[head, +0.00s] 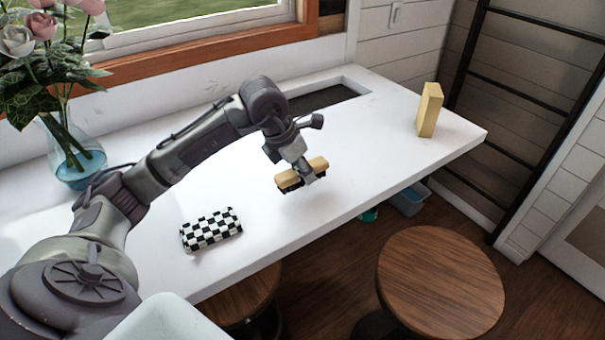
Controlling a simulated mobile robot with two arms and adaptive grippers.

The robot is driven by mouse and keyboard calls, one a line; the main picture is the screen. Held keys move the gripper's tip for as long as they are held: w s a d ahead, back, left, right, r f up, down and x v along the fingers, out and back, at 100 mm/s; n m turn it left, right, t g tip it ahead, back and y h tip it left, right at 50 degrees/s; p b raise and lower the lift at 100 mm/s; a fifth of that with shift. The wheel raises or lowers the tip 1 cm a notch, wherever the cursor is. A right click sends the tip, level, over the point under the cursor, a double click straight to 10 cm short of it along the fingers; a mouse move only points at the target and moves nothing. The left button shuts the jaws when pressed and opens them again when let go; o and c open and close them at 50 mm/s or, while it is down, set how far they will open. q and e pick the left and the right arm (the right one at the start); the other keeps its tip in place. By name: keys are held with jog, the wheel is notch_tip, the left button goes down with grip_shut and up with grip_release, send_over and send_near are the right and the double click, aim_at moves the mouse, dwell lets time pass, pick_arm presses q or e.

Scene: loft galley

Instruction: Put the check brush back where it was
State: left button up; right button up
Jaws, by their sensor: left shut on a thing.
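My left gripper (308,178) is shut on a brush (289,180) with a tan back and dark bristles, over the white counter near its front edge. I cannot tell whether the bristles touch the counter. The jaws cover part of the brush, and no check pattern shows on it. A black-and-white checked block (211,230) lies flat on the counter, left of the held brush and nearer to me. My right gripper is not in view.
A yellow block (430,110) stands upright near the counter's (365,155) right end. A dark recess (320,99) lies by the window wall. A glass vase (78,165) of flowers stands at left. Round wooden stools (440,280) stand below the front edge. The right-centre counter is clear.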

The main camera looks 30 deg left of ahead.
pick_arm(q)
notch_tip(320, 180, down, 2)
jog(key=shift+f+p, duration=0.15)
jog(key=shift+p, duration=0.15)
jog(key=shift+a+f, duration=0.1)
jog(key=shift+f, duration=0.1)
jog(key=o, duration=1.1)
jog(key=shift+f, duration=0.1)
